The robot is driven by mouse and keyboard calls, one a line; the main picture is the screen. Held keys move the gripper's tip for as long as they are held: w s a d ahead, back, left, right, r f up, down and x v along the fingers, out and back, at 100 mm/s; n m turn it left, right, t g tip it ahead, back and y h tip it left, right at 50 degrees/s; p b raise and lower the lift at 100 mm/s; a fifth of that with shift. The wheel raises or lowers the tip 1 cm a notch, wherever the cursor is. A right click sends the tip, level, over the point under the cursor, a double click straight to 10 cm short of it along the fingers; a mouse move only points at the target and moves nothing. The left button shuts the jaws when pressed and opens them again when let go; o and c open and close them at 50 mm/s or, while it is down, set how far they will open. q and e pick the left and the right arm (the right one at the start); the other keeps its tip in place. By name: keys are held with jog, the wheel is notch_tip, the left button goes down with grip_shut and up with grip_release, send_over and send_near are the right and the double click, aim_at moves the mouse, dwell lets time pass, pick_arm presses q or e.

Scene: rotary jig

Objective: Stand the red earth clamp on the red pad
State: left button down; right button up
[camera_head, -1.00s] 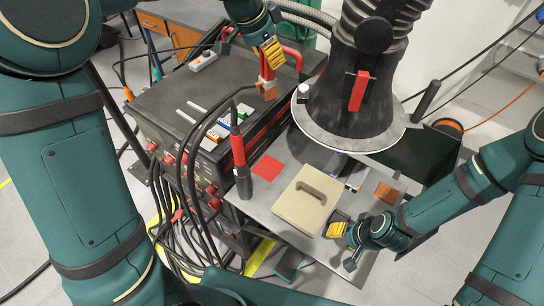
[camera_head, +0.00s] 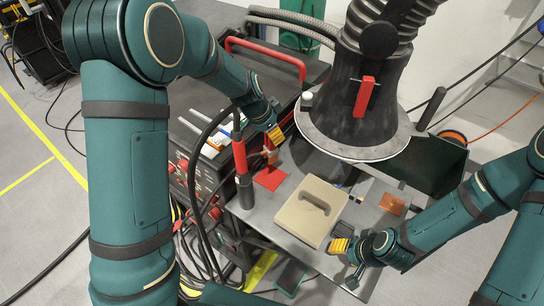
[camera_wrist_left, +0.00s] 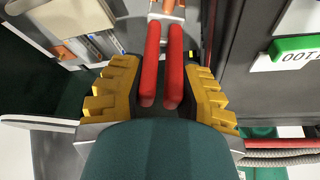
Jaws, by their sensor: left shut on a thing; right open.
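The red earth clamp (camera_head: 266,142) is in my left gripper (camera_head: 274,133), which is shut on its handles. In the left wrist view, its two red handles (camera_wrist_left: 162,65) lie between the yellow fingers, with the copper-coloured jaws pointing away at the top. In the head view the clamp hangs jaws down, close over the far edge of the red pad (camera_head: 270,179). I cannot tell whether it touches the pad. The pad lies flat on the grey table (camera_head: 265,222). My right gripper (camera_head: 342,247) is open and empty near the front right of the table.
A red-handled torch (camera_head: 240,160) stands upright just left of the pad, with black cables around it. A large black hood (camera_head: 358,95) stands behind. A copper-coloured plate (camera_head: 391,203) lies at the right.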

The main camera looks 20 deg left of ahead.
aim_at(272, 144)
pick_arm(q)
notch_tip(272, 144, down, 5)
jog(key=shift+s+r, duration=0.1)
pick_arm(e)
jog(key=shift+f, duration=0.15)
jog(key=shift+f+b, duration=0.2)
jog(key=shift+b, duration=0.1)
pick_arm(q)
notch_tip(272, 144, down, 5)
jog(key=shift+r, duration=0.15)
jog(key=c, duration=1)
grip_release()
pick_arm(e)
jog(key=shift+f, duration=0.15)
